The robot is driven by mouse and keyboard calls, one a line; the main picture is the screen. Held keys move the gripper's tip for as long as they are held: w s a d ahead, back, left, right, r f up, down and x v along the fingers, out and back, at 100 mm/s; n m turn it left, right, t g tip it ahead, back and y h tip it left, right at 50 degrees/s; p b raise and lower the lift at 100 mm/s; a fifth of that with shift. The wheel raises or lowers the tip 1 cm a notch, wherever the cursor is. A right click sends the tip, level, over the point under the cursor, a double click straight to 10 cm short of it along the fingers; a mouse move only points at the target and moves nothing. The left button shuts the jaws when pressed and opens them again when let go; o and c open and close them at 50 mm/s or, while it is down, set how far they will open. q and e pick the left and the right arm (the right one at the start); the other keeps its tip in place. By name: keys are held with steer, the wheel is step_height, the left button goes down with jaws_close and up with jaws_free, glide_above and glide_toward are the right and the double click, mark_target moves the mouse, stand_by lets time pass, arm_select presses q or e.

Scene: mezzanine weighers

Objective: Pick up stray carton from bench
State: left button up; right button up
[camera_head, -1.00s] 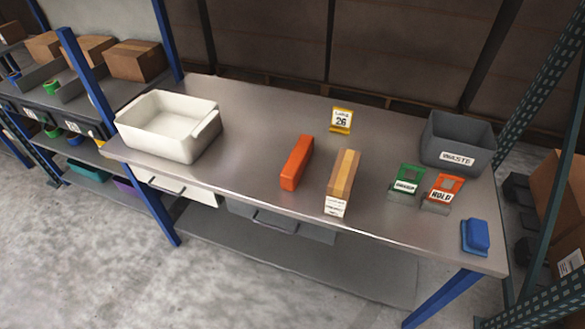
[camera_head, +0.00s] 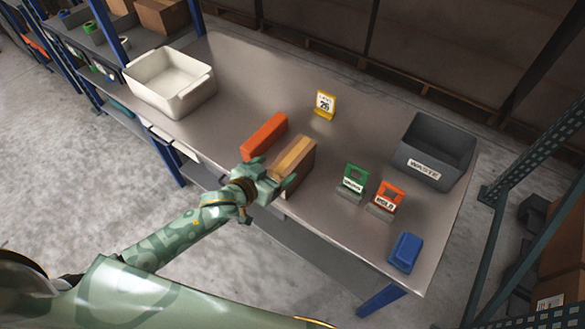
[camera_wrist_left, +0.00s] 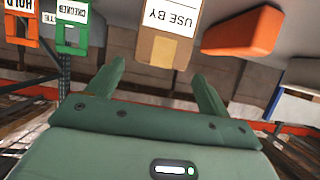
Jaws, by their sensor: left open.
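The carton (camera_head: 294,156), a brown box with a paler tape strip along its top, lies on the steel bench (camera_head: 236,78) near the front edge. Its near end, with a white "USE BY" label, faces my left wrist camera, where the carton (camera_wrist_left: 160,48) is upper middle. My left gripper (camera_head: 272,184) is open at the carton's near end, partly hiding that end in the head view. In the wrist view the left gripper's fingers (camera_wrist_left: 164,80) point at the carton, one to each side; I cannot tell whether they touch it. My right gripper is not in view.
An orange block (camera_head: 264,137) lies close left of the carton. A yellow sign (camera_head: 325,104) stands behind; green (camera_head: 354,178) and orange (camera_head: 388,197) signs stand right. A white bin (camera_head: 170,82), grey waste bin (camera_head: 434,150) and blue block (camera_head: 405,252) are also on the bench.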

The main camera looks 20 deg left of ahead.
mark_target(287, 161)
arm_select(q)
steer(key=shift+x, duration=0.75)
steer(key=b+x, duration=0.1)
steer(key=x, duration=0.4)
steer(key=shift+d+b, duration=0.15)
steer(key=shift+b, duration=0.25)
steer(key=shift+s, duration=0.15)
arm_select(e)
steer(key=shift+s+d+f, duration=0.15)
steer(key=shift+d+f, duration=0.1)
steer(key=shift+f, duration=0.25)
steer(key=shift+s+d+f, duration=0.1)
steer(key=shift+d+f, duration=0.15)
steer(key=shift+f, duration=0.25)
arm_select(q)
steer(key=c, duration=1.5)
steer(key=shift+c, duration=1.2)
steer(key=shift+r, duration=0.1)
steer(key=shift+r, duration=0.1)
